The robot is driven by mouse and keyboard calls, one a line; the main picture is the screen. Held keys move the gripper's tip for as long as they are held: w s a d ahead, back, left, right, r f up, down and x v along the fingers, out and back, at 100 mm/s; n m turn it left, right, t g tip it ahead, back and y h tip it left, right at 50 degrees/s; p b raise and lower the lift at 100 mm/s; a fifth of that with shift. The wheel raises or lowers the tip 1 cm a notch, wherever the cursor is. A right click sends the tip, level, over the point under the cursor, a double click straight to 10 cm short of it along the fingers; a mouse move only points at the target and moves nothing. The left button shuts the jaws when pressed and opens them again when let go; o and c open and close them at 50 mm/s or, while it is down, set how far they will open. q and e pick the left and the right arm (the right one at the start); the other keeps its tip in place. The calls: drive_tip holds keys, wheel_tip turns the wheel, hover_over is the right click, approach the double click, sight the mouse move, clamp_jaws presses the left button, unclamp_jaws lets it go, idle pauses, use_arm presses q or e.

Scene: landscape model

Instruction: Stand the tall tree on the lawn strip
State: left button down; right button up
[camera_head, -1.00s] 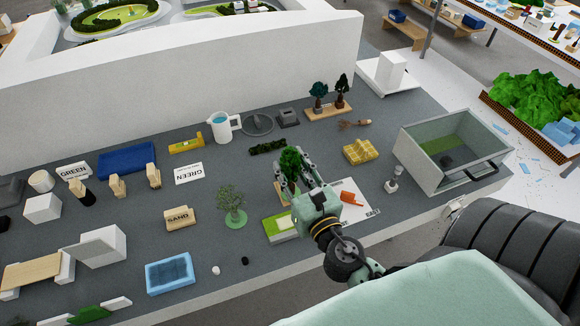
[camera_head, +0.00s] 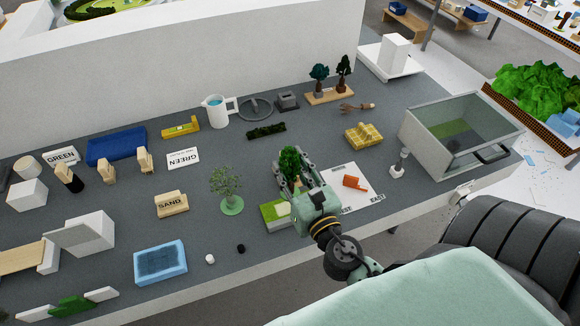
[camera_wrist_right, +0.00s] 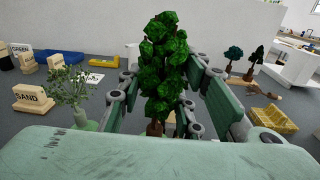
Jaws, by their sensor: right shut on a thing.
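My right gripper (camera_head: 292,184) is shut on a tall tree with dark green foliage (camera_head: 290,160). In the right wrist view the tree (camera_wrist_right: 163,65) stands upright between the fingers, its brown trunk low between them; its foot is hidden. The gripper is over the front part of the grey table, beside a green and white block (camera_head: 272,213). A green strip (camera_head: 450,129), perhaps the lawn strip, lies inside a clear-walled box (camera_head: 470,160) at the right. My left gripper is not in view.
A pale green tree on a disc (camera_head: 228,190) stands left of the gripper. A white sheet (camera_head: 335,176) with an orange piece lies to its right, then a small grey and white figure (camera_head: 398,168). A yellow block (camera_head: 363,136) and two small trees on a plank (camera_head: 330,96) stand farther back.

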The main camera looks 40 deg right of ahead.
sight(292, 188)
drive_tip(key=shift+f+b, duration=2.2)
drive_tip(key=shift+f, duration=0.5)
drive_tip(key=shift+f+b, duration=0.45)
drive_tip(key=shift+f, duration=0.1)
idle(1.2)
drive_tip(key=o, duration=1.2)
drive_tip(key=shift+o, duration=0.2)
drive_tip(key=shift+s+a+f+b, duration=0.1)
drive_tip(key=shift+s+a+b, duration=0.1)
drive_tip(key=shift+s+b, duration=0.6)
drive_tip(key=shift+s+a+b, duration=0.15)
drive_tip(key=shift+s+b, duration=0.2)
drive_tip(key=shift+s, duration=0.85)
drive_tip(key=shift+s+a+f+b, duration=0.1)
drive_tip(key=shift+s+a+b, duration=0.1)
drive_tip(key=shift+s+b, duration=0.6)
drive_tip(key=shift+s+a+r, duration=0.1)
drive_tip(key=shift+s+r, duration=0.1)
drive_tip(key=shift+s, duration=0.45)
